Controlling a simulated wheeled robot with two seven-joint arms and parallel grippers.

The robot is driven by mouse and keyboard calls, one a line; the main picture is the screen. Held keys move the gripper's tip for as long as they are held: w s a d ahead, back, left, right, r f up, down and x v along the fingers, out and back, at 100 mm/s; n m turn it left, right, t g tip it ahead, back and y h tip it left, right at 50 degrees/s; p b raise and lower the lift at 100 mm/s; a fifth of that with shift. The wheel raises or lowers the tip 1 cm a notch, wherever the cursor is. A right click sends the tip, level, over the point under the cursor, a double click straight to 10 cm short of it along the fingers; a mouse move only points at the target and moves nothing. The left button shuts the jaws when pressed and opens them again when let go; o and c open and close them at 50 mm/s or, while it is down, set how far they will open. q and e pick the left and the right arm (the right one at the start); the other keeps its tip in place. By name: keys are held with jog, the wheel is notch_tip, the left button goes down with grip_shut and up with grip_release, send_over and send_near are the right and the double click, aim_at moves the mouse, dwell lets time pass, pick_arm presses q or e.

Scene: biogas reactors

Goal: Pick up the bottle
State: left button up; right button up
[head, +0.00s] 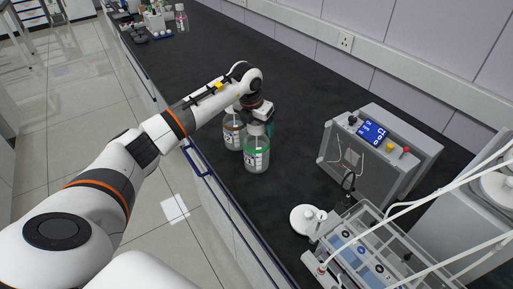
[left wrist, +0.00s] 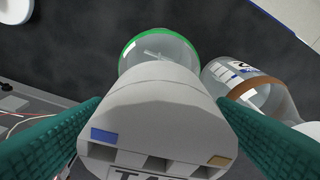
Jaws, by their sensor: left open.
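A clear bottle with a green ring (head: 257,158) stands upright on the dark bench in the head view. A second clear bottle with a brown ring (head: 233,136) stands close behind it to the left. Both have printed labels. My left gripper (head: 262,118) is open at the top of the green-ringed bottle and partly hides it. In the left wrist view, my teal fingers (left wrist: 158,102) are spread apart. The green-ringed bottle (left wrist: 165,48) lies beyond them, its near part hidden by a pale shape between the fingers. The brown-ringed bottle (left wrist: 245,80) is right, close to the right-hand finger.
A grey device with a blue display (head: 375,145) stands right of the bottles. A clear-walled rack (head: 370,250) with tubing and a small white-lidded item (head: 305,219) sit nearer. The bench (head: 215,60) is mostly clear behind the bottles, with small items at the far end.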

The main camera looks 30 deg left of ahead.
pick_arm(q)
jog(key=shift+f, duration=0.25)
jog(key=shift+r, duration=0.1)
grip_shut()
jog(key=shift+w+r, duration=0.1)
jog(key=shift+w, duration=0.05)
